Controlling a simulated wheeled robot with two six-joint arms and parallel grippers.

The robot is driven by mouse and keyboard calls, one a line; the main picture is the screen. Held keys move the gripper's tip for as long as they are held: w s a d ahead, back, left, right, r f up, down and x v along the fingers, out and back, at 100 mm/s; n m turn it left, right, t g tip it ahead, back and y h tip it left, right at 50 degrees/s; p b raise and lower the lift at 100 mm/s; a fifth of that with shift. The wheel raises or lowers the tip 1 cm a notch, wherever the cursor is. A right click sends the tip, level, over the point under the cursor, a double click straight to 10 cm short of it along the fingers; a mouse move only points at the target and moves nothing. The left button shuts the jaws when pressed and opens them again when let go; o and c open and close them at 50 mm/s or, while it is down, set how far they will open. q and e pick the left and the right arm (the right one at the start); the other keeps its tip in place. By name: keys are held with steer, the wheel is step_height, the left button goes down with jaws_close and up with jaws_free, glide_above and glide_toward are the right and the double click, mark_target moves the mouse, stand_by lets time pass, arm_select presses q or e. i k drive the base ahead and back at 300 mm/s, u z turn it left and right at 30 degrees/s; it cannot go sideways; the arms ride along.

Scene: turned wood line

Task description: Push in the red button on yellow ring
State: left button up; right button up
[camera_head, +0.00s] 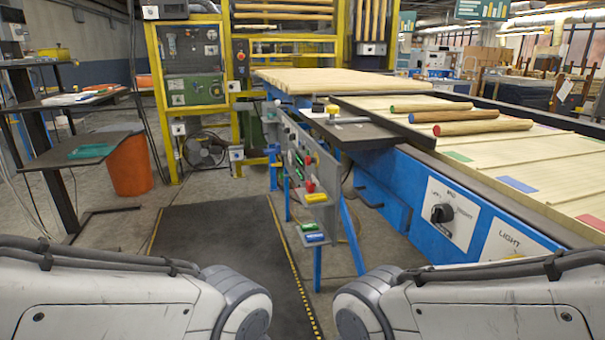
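A grey control panel (304,165) stands on blue legs near the middle of the view, seen at a steep angle. A small red button (310,186) is on its face, low and toward the near end. Only the upper links of my two arms show at the bottom left and bottom right. Neither gripper is in view, and nothing of mine touches the panel.
A blue-framed conveyor (395,186) with a dark knob (442,213) runs along the right. A dark floor mat (222,262) lies clear left of the panel.

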mark_target(308, 160)
steer(key=i, duration=1)
steer(key=u, duration=0.55)
steer(key=k, duration=0.65)
steer(key=u, duration=1.1)
steer(key=i, duration=1.15)
steer(key=z, duration=0.7)
steer(key=i, duration=0.65)
steer(key=z, duration=0.55)
